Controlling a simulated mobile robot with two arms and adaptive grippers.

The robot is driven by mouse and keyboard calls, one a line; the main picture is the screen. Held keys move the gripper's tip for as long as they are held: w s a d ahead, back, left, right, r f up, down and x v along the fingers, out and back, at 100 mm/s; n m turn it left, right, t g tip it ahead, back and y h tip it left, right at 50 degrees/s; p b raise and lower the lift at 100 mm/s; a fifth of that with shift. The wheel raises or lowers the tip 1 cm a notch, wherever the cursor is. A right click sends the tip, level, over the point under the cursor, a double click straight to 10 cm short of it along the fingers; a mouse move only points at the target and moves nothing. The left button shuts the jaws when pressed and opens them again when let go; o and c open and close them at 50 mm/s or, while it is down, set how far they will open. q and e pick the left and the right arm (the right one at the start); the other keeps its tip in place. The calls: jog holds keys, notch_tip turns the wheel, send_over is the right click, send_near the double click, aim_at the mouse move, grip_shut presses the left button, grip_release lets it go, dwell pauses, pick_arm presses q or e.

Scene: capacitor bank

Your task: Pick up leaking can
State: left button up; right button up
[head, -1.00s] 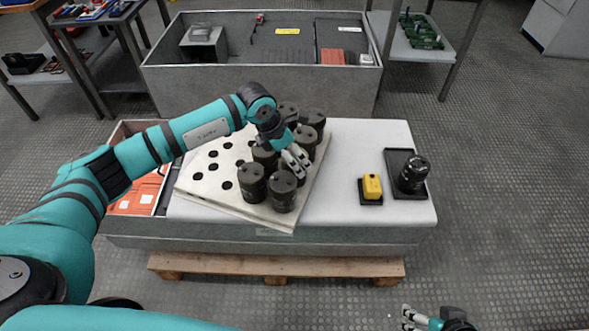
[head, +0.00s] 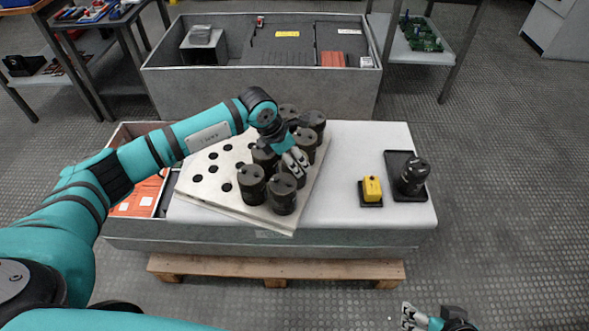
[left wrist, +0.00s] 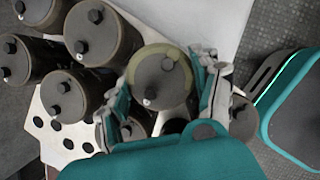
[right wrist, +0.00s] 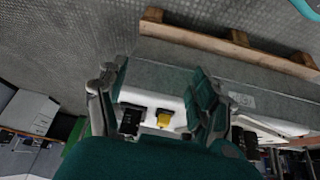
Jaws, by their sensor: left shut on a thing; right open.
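The leaking can is a dark cylinder with a yellowish stained ring around its top, seen in the left wrist view (left wrist: 160,82). It stands among other dark cans on the perforated white plate (head: 215,193). My left gripper (head: 296,160) is shut on this can, with one finger on each side of its upper part; it also shows in the left wrist view (left wrist: 167,75). In the head view the fingers and neighbouring cans hide much of the can. My right gripper (head: 409,317) is open and empty, low in front of the bench; its spread fingers show in the right wrist view (right wrist: 155,90).
Several dark cans (head: 252,184) stand close around the held one. On the right of the white bench top (head: 350,150) are a yellow block (head: 372,188) on a black base and a black tray (head: 397,160) with a dark round object (head: 414,175). Between them and the plate it is clear.

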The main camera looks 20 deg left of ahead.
pick_arm(q)
jog(key=shift+r, duration=0.15)
jog(key=shift+r, duration=0.3)
notch_tip(320, 180, up, 5)
jog(key=shift+w+f+p, duration=0.1)
jog(key=shift+p, duration=0.6)
notch_tip(320, 180, up, 12)
jog(key=p, duration=0.2)
jog(key=shift+r, duration=0.25)
pick_arm(e)
jog(key=shift+s+d+f+g+h, duration=0.1)
jog(key=shift+s+d+g, duration=0.1)
jog(key=shift+s+g, duration=0.3)
jog(key=shift+s+d+f+g+h, duration=0.15)
jog(key=shift+s+g, duration=0.15)
jog(key=shift+s, duration=0.35)
jog(key=shift+s+d+g+h, duration=0.1)
jog(key=shift+s+d+g, duration=0.1)
jog(key=shift+s+g, duration=0.3)
pick_arm(q)
jog(key=shift+f, duration=0.1)
